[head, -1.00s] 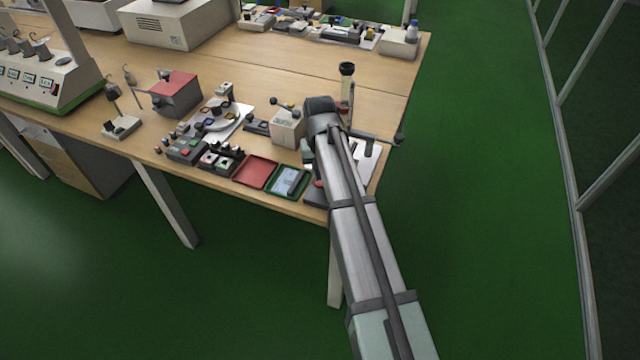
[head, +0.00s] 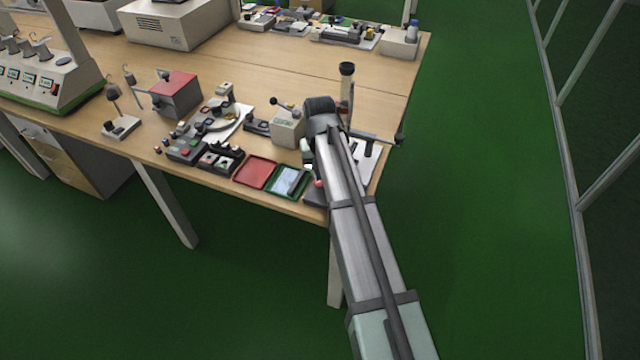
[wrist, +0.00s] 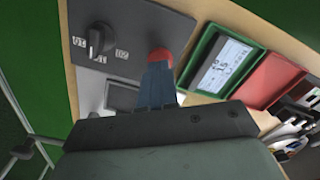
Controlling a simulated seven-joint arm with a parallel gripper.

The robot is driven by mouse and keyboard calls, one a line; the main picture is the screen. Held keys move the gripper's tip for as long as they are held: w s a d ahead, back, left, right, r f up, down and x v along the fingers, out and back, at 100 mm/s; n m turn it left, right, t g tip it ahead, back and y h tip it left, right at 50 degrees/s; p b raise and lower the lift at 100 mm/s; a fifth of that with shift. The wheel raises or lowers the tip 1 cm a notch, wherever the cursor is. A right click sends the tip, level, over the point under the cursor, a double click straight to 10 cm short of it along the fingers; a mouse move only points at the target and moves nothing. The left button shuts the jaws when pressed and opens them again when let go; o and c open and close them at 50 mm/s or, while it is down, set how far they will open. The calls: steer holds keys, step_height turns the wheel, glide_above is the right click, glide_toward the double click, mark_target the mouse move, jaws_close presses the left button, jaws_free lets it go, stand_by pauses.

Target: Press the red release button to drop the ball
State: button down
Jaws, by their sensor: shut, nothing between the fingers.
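The red button (wrist: 160,56) sits on a dark panel (wrist: 125,22) in the wrist view. My gripper (wrist: 160,72) is shut and empty, its blue fingers together, with the tips right at the near edge of the button. I cannot tell whether they touch it or whether the button is pressed down. In the head view the button (head: 319,184) shows as a small red spot beside my arm, at the table's front right corner; my fingertips cannot be made out there. I cannot make out the ball in either view.
A black rotary knob (wrist: 100,40) with position marks is left of the button. A green tray (head: 290,181) with a screened device and a red tray (head: 256,172) lie to the panel's left in the head view. A black-topped column (head: 346,70) stands behind my arm's end.

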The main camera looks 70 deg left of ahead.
steer(key=shift+f, duration=1.1)
stand_by(1.2)
steer(key=shift+r, duration=3.55)
